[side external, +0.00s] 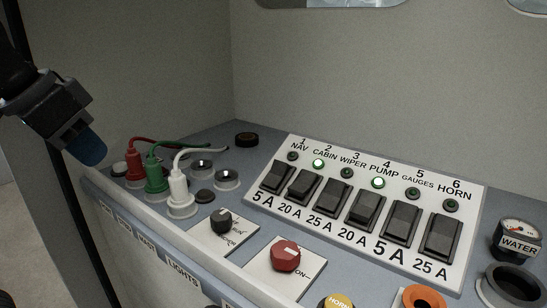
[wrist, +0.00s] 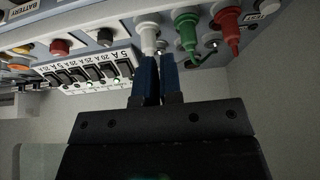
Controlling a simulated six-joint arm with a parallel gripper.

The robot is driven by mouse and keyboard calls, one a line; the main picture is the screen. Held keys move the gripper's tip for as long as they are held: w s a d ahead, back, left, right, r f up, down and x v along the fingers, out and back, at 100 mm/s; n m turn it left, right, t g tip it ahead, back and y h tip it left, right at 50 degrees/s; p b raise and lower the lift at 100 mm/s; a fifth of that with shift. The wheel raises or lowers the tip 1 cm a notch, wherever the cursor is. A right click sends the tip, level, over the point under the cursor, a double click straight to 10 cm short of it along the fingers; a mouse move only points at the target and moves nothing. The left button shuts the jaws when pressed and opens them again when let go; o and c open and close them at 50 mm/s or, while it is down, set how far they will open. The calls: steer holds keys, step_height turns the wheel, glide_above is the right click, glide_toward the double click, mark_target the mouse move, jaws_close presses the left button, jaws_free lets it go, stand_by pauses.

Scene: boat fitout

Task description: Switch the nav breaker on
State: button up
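The nav breaker (side external: 277,177) is the leftmost black rocker, labelled 1 NAV and 5 A, on the white breaker panel (side external: 463,237). The nav lamp (side external: 292,156) above it is dark. In the wrist view the nav breaker (wrist: 125,68) is the rocker nearest the fingers. My gripper (side external: 88,150) hangs at the far left in the side view, away from the panel and above the plugs. Its blue fingers (wrist: 160,62) lie close together, with only a thin gap and nothing held.
Red (side external: 135,165), green (side external: 156,175) and white (side external: 179,188) cabled plugs stand between gripper and panel. A black knob (side external: 222,219) and red knob (side external: 285,255) sit in front. The cabin lamp (side external: 318,164) and pump lamp (side external: 377,183) glow green. A wall rises behind.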

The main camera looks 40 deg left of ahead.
mark_target(279, 165)
steer(key=shift+m, duration=0.4)
steer(key=r, duration=0.6)
steer(key=w+r, duration=0.1)
steer(key=r, duration=0.2)
steer(key=shift+d+r, duration=0.1)
steer(key=shift+d, duration=0.1)
jaws_close()
steer(key=w+d+m+t, duration=0.2)
steer(key=w+d+m, duration=1.15)
steer(key=m, duration=0.35)
step_height(279, 165, down, 5)
steer(key=shift+s+f, duration=0.15)
steer(key=shift+f, duration=0.05)
steer(key=x, duration=1.2)
steer(key=shift+w, duration=0.35)
steer(key=shift+w+f, duration=0.4)
steer(key=shift+w, duration=0.2)
